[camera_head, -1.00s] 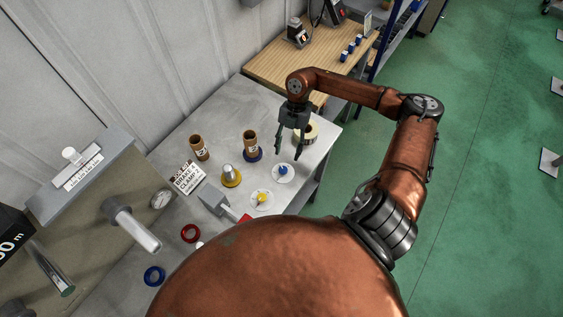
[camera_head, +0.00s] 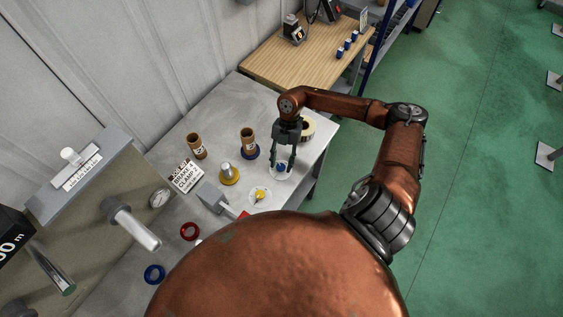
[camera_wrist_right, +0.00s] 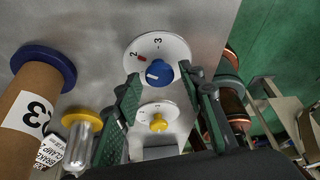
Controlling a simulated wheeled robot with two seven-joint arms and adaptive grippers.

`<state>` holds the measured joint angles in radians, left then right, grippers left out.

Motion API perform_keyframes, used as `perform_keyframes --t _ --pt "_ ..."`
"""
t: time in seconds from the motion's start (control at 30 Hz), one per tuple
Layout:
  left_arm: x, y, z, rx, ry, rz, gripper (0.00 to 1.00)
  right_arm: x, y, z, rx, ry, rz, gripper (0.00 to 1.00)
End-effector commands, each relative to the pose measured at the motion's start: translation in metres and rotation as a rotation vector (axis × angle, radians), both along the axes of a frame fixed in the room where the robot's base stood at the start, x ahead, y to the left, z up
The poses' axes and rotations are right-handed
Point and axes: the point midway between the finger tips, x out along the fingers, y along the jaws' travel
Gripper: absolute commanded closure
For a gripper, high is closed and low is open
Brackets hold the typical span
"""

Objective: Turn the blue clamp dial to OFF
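The blue clamp dial (camera_wrist_right: 159,73) sits on a round white plate (camera_wrist_right: 178,46) with numbers, 2 and 3 among them. A white line on its knob points to the lower left in the right wrist view. In the head view the blue dial (camera_head: 281,168) is partly covered by my fingers. My right gripper (camera_head: 283,168) is open and points down over the dial. In the right wrist view its fingers (camera_wrist_right: 160,82) stand on either side of the blue knob, with gaps; I cannot tell whether either touches it. My left gripper is not in view.
A yellow dial (camera_head: 259,195) on a white plate is close by. A yellow-based post (camera_head: 228,173), brown tubes (camera_head: 248,140), a brake and clamp sign (camera_head: 186,176) and a tape roll (camera_head: 308,128) stand around. Red (camera_head: 190,231) and blue (camera_head: 154,274) rings lie to the left.

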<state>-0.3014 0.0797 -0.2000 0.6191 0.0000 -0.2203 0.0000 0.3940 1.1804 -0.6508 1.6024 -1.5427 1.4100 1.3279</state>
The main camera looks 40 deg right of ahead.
Motion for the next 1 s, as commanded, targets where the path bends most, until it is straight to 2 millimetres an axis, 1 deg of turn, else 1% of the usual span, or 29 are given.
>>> perform_keyframes --t 0.03,0.4,0.5,0.77,1.0 --pt "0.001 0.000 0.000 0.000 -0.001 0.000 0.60 0.000 0.000 0.000 0.000 0.000 0.000 0.68" --pt "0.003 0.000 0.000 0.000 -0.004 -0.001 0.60 0.000 0.000 0.000 0.000 0.000 0.000 0.94" --pt "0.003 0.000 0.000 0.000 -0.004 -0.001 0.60 0.000 0.000 0.000 0.000 0.000 0.000 0.99" --pt "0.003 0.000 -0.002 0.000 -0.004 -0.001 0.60 0.001 0.000 0.000 0.001 -0.001 0.034 0.99" --pt "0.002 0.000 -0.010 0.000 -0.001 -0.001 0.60 0.003 0.001 0.000 0.000 -0.003 0.162 0.99"
